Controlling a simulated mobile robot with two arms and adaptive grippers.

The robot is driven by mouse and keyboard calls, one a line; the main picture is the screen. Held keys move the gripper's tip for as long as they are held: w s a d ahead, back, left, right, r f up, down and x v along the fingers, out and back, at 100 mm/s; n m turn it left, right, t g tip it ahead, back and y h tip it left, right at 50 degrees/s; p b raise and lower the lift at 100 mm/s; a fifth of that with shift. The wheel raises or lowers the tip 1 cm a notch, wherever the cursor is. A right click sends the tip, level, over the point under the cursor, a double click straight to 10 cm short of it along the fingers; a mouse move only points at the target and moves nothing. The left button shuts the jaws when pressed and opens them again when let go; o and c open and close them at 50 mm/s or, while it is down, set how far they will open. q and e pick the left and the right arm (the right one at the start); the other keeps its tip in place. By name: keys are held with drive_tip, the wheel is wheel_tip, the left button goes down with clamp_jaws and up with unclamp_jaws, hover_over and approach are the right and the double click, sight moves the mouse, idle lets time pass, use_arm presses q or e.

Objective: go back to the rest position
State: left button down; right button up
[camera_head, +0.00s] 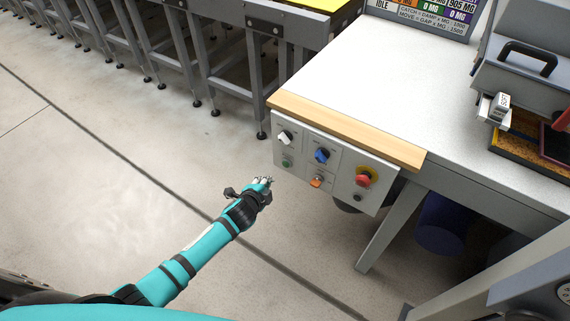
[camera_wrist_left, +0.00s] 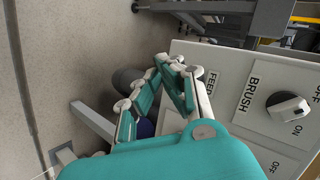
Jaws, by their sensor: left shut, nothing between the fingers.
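My left gripper (camera_head: 266,181) is shut and empty, at the end of my teal arm coming in from the lower left. It hangs in front of and a little to the left of the control panel (camera_head: 329,192). In the left wrist view its closed fingertips (camera_wrist_left: 166,60) overlap the panel's edge in the picture, beside the FEED label. I cannot tell from that view whether they touch it. My right gripper is not in view.
The panel carries a white knob (camera_head: 285,137), a blue knob (camera_head: 322,156) and a red stop button (camera_head: 363,179). Above it is a white table (camera_head: 350,85) with a wooden front edge. A grey frame conveyor (camera_head: 240,45) stands behind. Floor (camera_head: 110,180) on the left is clear.

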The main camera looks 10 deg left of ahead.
use_arm(q)
drive_tip(key=shift+f, duration=0.1)
drive_tip(key=s+a+f+n+g, duration=0.2)
drive_tip(key=s+f+n+g, duration=0.25)
drive_tip(key=s+f, duration=1)
drive_tip(key=s+a+f+n+g, duration=0.3)
drive_tip(key=s+f+n, duration=0.2)
drive_tip(key=s+f, duration=1)
drive_tip(key=s+f+n+g, duration=0.1)
drive_tip(key=s+n+g, duration=0.1)
drive_tip(key=s, duration=1.8)
drive_tip(key=shift+f+n+g+y, duration=0.3)
drive_tip(key=shift+f+n+g, duration=0.05)
drive_tip(key=shift+n, duration=0.4)
drive_tip(key=shift+w+d, duration=0.1)
idle(1.0)
